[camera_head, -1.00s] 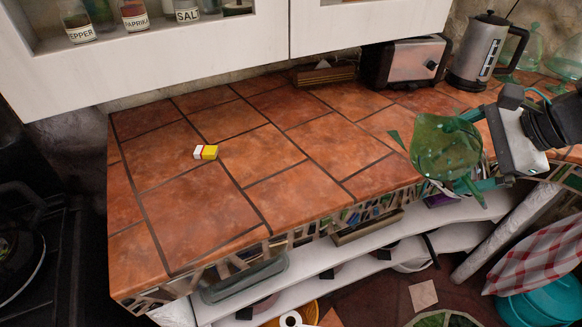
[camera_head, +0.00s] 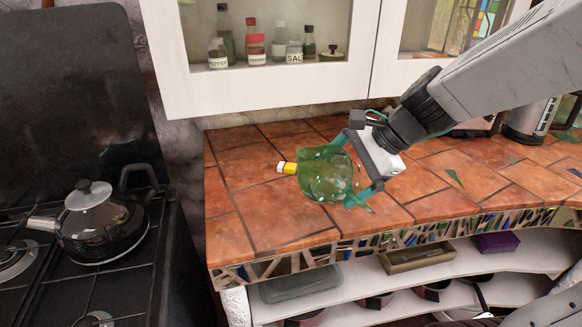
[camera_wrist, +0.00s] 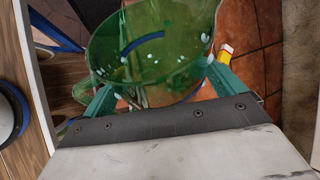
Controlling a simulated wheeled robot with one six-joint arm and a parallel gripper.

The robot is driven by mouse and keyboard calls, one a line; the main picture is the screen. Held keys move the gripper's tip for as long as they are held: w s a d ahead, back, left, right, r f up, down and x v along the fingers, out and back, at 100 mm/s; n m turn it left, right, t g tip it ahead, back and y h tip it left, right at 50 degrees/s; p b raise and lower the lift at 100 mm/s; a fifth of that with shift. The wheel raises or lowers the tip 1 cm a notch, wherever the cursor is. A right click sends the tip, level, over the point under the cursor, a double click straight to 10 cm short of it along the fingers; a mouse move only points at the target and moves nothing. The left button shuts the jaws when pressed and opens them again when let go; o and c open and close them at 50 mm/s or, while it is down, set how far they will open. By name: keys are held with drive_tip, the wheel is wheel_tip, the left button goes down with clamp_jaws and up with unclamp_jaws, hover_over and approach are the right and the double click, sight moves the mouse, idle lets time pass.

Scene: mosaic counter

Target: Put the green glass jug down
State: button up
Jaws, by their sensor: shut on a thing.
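The green glass jug (camera_head: 325,174) is held by my gripper (camera_head: 350,177) over the left part of the tiled counter (camera_head: 240,230). The jug is see-through, with small pale specks on it. I cannot tell whether its base touches the tiles. In the wrist view the jug (camera_wrist: 150,45) fills the upper middle, between the two teal fingers of my gripper (camera_wrist: 160,85). The fingers are shut on its sides.
A small yellow, white and red box (camera_head: 287,167) lies just left of the jug. A wall cabinet (camera_head: 270,85) with spice jars hangs above. A stove with a kettle (camera_head: 95,215) stands left. Free tiles (camera_head: 275,215) lie in front; the counter's mosaic edge is near.

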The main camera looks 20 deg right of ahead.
drive_tip(key=w+f, duration=0.2)
drive_tip(key=w, duration=0.4)
drive_tip(key=w+f, duration=0.2)
drive_tip(key=w, duration=0.5)
drive_tip(key=shift+w+a+f, duration=0.25)
drive_tip(key=shift+f, duration=0.15)
drive_tip(key=shift+f, duration=0.1)
drive_tip(key=o, duration=0.8)
